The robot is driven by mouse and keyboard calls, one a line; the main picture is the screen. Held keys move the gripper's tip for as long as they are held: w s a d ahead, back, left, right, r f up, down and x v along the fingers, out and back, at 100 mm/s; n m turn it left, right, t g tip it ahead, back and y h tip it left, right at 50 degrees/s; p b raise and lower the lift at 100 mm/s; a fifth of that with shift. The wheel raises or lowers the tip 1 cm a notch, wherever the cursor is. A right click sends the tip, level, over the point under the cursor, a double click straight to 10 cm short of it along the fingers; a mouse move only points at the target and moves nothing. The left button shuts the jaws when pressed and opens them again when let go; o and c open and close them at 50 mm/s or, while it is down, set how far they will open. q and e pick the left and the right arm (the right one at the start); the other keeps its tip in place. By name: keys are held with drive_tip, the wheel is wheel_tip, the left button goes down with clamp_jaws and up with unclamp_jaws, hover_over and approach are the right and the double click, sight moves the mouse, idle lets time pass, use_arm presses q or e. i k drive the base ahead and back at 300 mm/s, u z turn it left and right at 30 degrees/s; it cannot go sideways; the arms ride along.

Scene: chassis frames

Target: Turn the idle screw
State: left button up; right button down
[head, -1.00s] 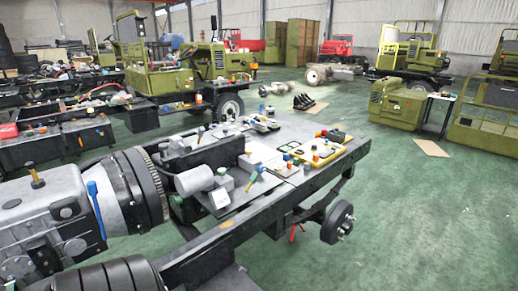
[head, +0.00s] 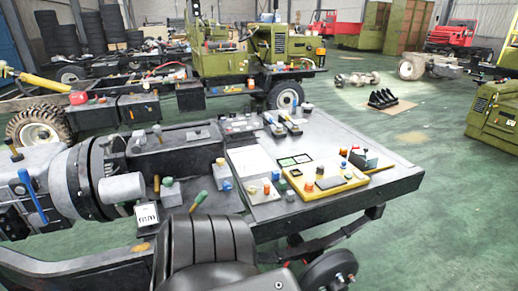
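I cannot make out which part is the idle screw. A chassis frame with a flat grey top (head: 385,160) stands in front of me. A grey engine or gearbox with a blue lever (head: 32,197) is at the left. Neither of my grippers is in view.
A black ribbed form (head: 210,250) covers the lower middle, hiding part of the chassis. A wheel hub (head: 330,272) sits below the right side. Olive vehicles (head: 280,50) and tire stacks (head: 60,35) stand behind. Open green floor (head: 440,220) lies to the right.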

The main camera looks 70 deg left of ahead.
sight(220, 162)
drive_tip(key=i, duration=0.45)
drive_tip(key=u, duration=1.8)
